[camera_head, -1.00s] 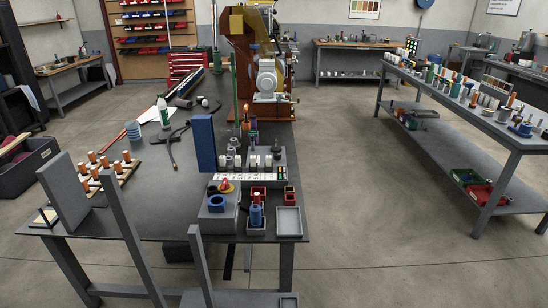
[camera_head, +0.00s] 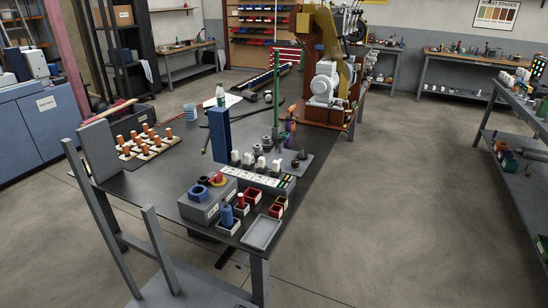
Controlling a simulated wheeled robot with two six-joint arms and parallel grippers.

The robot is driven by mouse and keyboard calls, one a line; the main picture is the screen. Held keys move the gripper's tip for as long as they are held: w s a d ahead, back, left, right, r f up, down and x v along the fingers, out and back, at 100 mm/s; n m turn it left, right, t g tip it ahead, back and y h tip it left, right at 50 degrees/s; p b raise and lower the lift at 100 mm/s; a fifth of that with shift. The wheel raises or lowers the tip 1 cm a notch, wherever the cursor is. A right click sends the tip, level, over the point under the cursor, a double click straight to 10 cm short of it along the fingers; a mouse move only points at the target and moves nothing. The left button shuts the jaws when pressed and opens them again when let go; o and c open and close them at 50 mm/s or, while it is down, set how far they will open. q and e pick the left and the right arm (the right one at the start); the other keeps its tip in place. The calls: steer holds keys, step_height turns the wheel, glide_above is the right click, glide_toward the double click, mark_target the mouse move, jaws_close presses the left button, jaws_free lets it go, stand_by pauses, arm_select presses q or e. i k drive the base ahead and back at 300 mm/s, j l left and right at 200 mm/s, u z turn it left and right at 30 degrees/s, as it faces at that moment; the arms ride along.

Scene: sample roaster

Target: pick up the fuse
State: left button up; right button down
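Neither of my grippers is in view. No part is plainly readable as the fuse; the parts on the dark workbench (camera_head: 165,196) are too small to tell. At its near right end stands a grey block with a blue ring (camera_head: 198,193). Beside it are a blue cylinder (camera_head: 227,214), small red bins (camera_head: 252,196) and an empty light grey tray (camera_head: 262,233). Behind them are a labelled strip with coloured marks (camera_head: 262,179) and a grey base (camera_head: 293,160) carrying several small white and dark parts. A tall blue block (camera_head: 219,135) stands to their left.
A wooden rack of orange-topped pieces (camera_head: 150,143) lies at the bench's left. The roaster (camera_head: 327,80) stands at the far end. Grey posts (camera_head: 160,255) rise before the bench. Open floor (camera_head: 400,190) lies between it and the right-hand bench (camera_head: 515,135).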

mark_target(276, 164)
steer(key=i+l+u, duration=0.1)
steer(key=i+l, duration=0.15)
steer(key=i+l+u, duration=0.1)
steer(key=i+l, duration=0.15)
steer(key=l, duration=0.2)
steer(key=i+l+u, duration=0.1)
steer(key=i+l, duration=0.15)
steer(key=l, duration=0.15)
steer(key=i+l+u, duration=0.1)
steer(key=i+l, duration=0.15)
steer(key=l, duration=0.15)
steer(key=i+l+u, duration=0.1)
steer(key=l, duration=0.3)
steer(key=i, duration=0.1)
